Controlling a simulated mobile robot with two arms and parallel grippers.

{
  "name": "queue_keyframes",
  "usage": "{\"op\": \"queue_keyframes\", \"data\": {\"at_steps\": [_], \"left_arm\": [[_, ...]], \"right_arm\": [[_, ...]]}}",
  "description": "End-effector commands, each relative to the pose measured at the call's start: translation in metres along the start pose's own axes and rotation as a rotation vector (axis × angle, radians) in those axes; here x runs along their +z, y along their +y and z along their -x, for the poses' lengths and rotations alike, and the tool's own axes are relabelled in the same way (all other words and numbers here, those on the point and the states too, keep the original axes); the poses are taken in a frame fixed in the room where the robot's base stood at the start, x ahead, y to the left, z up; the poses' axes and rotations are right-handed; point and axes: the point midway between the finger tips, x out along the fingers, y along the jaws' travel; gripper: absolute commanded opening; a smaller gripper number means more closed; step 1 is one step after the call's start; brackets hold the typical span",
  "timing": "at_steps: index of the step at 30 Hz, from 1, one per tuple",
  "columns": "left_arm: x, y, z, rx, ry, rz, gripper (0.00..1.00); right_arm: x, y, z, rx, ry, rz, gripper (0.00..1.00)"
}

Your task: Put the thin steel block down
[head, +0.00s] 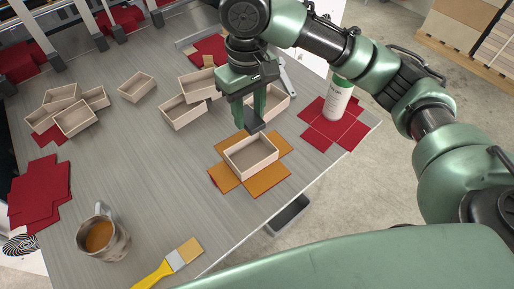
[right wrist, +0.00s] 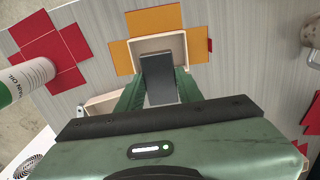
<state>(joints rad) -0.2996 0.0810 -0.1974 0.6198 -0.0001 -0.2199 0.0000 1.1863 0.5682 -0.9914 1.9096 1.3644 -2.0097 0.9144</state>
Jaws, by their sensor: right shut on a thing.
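My right gripper (head: 252,117) points down above the table and is shut on the thin steel block (head: 256,127), a dark grey flat piece. In the right wrist view the block (right wrist: 158,78) sticks out between the green fingers of my right gripper (right wrist: 158,92). The box sits on an orange cross-shaped sheet (head: 223,178), which also shows in the right wrist view (right wrist: 153,20). My left gripper is not in view.
Several pale open boxes (head: 75,117) stand at the left and behind. A white and green bottle (head: 338,98) stands on a red cross sheet (head: 314,133) to the right. The table's middle left is clear.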

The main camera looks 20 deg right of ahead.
Motion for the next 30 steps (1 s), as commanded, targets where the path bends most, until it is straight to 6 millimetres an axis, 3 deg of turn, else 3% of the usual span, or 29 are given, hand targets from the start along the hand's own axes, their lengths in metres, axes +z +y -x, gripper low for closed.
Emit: {"op": "queue_keyframes", "data": {"at_steps": [1, 6, 12, 17, 24, 30], "left_arm": [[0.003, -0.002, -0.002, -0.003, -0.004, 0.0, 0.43], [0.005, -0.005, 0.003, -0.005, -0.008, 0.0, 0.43], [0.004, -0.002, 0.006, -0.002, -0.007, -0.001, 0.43], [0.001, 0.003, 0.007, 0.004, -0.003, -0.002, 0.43], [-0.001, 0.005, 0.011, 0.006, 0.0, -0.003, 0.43], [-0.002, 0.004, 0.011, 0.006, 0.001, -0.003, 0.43]], "right_arm": [[0.002, -0.001, -0.017, -0.004, -0.007, 0.0, 0.0], [0.001, 0.001, -0.059, 0.0, -0.005, -0.002, 0.0], [0.001, 0.001, -0.098, 0.001, -0.001, -0.002, 0.0], [0.0, 0.001, -0.11, 0.0, 0.001, -0.003, 0.0], [0.001, 0.001, -0.144, 0.0, -0.001, -0.002, 0.0], [0.0, 0.001, -0.151, 0.001, 0.002, -0.002, 0.0]]}}
